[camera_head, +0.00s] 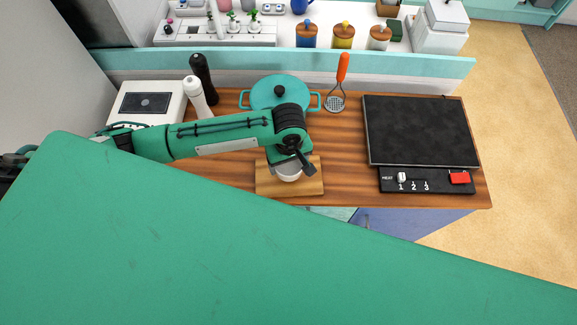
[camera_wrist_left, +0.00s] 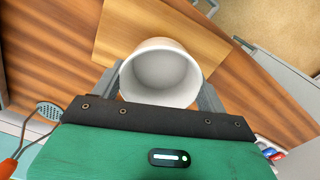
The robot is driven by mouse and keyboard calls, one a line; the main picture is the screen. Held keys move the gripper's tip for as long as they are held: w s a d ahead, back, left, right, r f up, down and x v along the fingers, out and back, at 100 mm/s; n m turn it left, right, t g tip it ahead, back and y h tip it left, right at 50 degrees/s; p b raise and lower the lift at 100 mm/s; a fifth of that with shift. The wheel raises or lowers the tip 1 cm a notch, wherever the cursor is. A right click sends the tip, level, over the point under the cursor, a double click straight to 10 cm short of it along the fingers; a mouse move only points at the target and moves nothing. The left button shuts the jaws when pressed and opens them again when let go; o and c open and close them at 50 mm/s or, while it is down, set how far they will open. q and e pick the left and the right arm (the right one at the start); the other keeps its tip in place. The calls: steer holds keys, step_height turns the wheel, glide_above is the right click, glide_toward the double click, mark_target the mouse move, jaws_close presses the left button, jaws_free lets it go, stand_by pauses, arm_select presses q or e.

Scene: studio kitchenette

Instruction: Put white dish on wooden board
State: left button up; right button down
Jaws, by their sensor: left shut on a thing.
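The white dish (camera_head: 289,176) is a small round bowl, largely covered by my gripper in the head view. The wrist view looks into its empty inside (camera_wrist_left: 160,77). My left gripper (camera_head: 290,168) is shut on it, with a finger on either side in the wrist view (camera_wrist_left: 160,92). The wooden board (camera_head: 309,184) is a light rectangle on the darker counter, and it also shows in the wrist view (camera_wrist_left: 118,32). The dish is over the board; I cannot tell whether it touches it. My right gripper is not in view.
A teal lidded pot (camera_head: 268,95) stands behind the board. A masher with an orange handle (camera_head: 343,68) is to its right. A black hotplate (camera_head: 420,130) fills the counter's right. A white mill (camera_head: 195,90) and a black mill (camera_head: 204,82) stand at the left.

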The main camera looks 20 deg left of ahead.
mark_target(289, 169)
arm_select(q)
step_height(289, 169, down, 4)
steer(key=shift+r, duration=0.1)
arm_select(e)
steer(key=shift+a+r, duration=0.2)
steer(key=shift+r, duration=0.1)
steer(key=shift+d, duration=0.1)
arm_select(q)
steer(key=o, duration=1.2)
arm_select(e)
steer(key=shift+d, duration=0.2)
arm_select(q)
step_height(289, 169, up, 12)
steer(key=shift+b, duration=0.9)
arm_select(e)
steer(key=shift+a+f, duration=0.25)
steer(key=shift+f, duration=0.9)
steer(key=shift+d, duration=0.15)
